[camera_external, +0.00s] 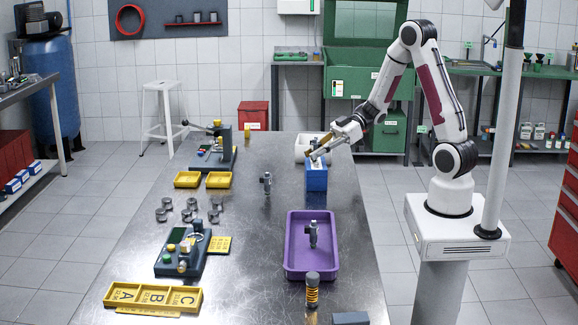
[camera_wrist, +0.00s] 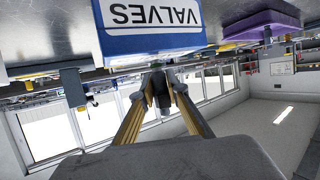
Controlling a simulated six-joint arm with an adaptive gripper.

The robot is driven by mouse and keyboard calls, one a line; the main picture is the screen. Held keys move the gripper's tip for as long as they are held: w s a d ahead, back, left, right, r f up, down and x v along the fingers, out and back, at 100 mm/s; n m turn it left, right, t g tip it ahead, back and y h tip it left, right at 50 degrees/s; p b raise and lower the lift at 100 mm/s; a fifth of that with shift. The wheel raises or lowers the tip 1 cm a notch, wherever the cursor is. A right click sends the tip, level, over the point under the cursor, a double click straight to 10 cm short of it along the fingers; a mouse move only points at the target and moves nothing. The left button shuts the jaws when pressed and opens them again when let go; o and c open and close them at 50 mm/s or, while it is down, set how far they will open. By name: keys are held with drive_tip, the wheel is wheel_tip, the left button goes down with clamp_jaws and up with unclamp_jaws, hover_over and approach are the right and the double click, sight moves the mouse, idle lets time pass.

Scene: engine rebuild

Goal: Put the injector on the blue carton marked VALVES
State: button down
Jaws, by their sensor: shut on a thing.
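The blue carton (camera_external: 316,181) stands on the metal table near its far right side. In the wrist view the carton (camera_wrist: 150,42) shows its VALVES label upside down, just beyond my fingertips. My gripper (camera_external: 318,150) is at the carton's top, reaching in from the right. It is shut on a dark grey part (camera_wrist: 161,90), apparently the injector, seen end-on between the fingertips. Whether this part touches the carton I cannot tell. Two similar grey parts stand elsewhere: one upright on the table (camera_external: 266,183), one in the purple tray (camera_external: 289,262).
A white container (camera_external: 301,150) stands just behind the carton. Yellow trays (camera_external: 187,180), several grey cylinders (camera_external: 192,204) and green-and-grey fixtures (camera_external: 183,253) fill the left side. A black-and-orange part (camera_external: 312,291) stands in front. The table middle is mostly clear.

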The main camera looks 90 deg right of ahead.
drive_tip(key=shift+f, duration=0.15)
drive_tip(key=c, duration=2)
unclamp_jaws()
drive_tip(key=shift+r, duration=0.2)
drive_tip(key=shift+v, duration=6)
drive_tip(key=shift+w, duration=0.1)
